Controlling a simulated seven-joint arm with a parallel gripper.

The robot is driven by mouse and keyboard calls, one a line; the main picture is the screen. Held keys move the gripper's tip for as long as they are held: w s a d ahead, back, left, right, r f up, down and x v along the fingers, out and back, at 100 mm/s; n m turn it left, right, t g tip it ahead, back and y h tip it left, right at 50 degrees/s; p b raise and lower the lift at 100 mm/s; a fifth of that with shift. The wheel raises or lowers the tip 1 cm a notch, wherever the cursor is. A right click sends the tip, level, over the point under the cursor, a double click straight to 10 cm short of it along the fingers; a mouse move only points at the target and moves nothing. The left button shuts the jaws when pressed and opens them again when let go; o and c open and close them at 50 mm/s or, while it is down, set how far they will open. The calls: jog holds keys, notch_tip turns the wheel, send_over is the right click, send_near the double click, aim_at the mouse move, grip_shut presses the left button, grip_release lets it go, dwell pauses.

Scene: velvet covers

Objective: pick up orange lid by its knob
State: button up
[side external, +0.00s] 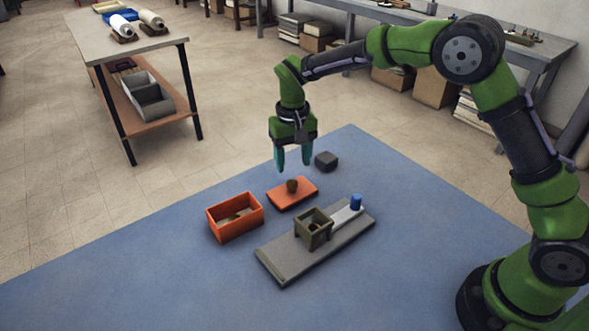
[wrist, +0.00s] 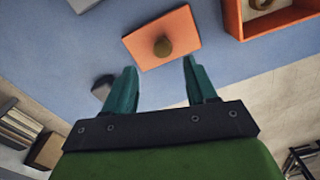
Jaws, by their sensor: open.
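The orange lid (side external: 303,198) lies flat on the blue table cover, with a dark brownish knob (side external: 292,185) standing at its middle. In the wrist view the lid (wrist: 180,33) and its round olive-brown knob (wrist: 163,47) lie beyond the fingertips, between their lines. My gripper (side external: 293,168) has two teal fingers pointing down. It is open and empty, above the lid and apart from the knob. The wrist view also shows both fingers (wrist: 161,65) spread wide.
An open orange box (side external: 236,232) with something small inside stands left of the lid. A dark grey block (side external: 326,160) sits behind the lid. Blue cover (side external: 130,285) is clear at the left front.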

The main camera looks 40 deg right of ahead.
aim_at(292, 182)
jog(key=f, duration=0.6)
jog(key=shift+s+a+f, duration=0.15)
jog(key=shift+a+f, duration=0.1)
jog(key=shift+f, duration=0.05)
